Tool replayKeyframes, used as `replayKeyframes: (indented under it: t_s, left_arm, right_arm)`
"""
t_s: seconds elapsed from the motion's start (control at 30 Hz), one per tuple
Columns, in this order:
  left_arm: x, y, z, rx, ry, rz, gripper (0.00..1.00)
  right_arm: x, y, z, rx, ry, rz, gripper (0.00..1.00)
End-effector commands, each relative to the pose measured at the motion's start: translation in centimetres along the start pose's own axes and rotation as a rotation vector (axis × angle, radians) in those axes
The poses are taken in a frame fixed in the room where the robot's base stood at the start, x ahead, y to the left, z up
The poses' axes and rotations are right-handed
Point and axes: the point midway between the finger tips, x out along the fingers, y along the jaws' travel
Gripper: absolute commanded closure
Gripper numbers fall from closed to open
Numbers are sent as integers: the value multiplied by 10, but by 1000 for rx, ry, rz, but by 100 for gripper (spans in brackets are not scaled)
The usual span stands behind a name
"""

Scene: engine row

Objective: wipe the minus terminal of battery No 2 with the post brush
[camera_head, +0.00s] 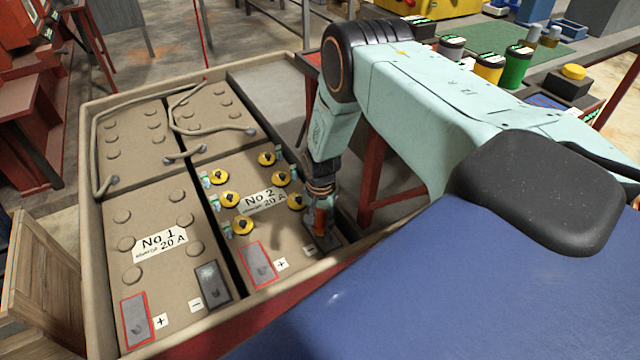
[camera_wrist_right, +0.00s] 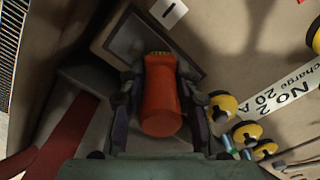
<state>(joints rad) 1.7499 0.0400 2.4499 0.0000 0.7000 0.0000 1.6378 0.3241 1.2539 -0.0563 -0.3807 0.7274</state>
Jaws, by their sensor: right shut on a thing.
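The battery No 2 (camera_head: 237,174) is a tan block with yellow caps and a white label. Its minus terminal (camera_head: 333,242) is a dark-framed plate at the front right corner, partly hidden by my right gripper (camera_head: 320,222). In the wrist view the minus terminal (camera_wrist_right: 127,38) shows beyond the fingers, beside the minus mark (camera_wrist_right: 170,12). My right gripper is shut on the post brush (camera_wrist_right: 161,100), by its orange handle, and points down over the terminal. My left gripper is not in view.
Battery No 1 (camera_head: 150,215) stands to the left, with its own terminals. The red-framed plus terminal (camera_head: 259,264) of No 2 is left of my gripper. The crate's rim (camera_head: 92,250) surrounds the batteries. Cables (camera_head: 93,150) run over the rear ones.

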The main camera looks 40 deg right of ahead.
Motion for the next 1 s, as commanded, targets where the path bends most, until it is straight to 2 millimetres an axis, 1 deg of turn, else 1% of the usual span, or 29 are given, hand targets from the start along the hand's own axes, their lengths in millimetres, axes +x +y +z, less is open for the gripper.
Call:
replayKeyframes:
  t_s: [0.03,0.1,0.6,1.0]
  left_arm:
    - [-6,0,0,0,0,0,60]
    - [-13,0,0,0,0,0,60]
    - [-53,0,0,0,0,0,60]
    - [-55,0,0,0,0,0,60]
  right_arm:
    - [-7,-1,-1,0,1,-2,99]
    - [-14,-1,-1,0,2,-2,99]
    - [-57,-1,-1,0,2,-2,99]
    - [-59,-1,-1,0,2,-2,99]
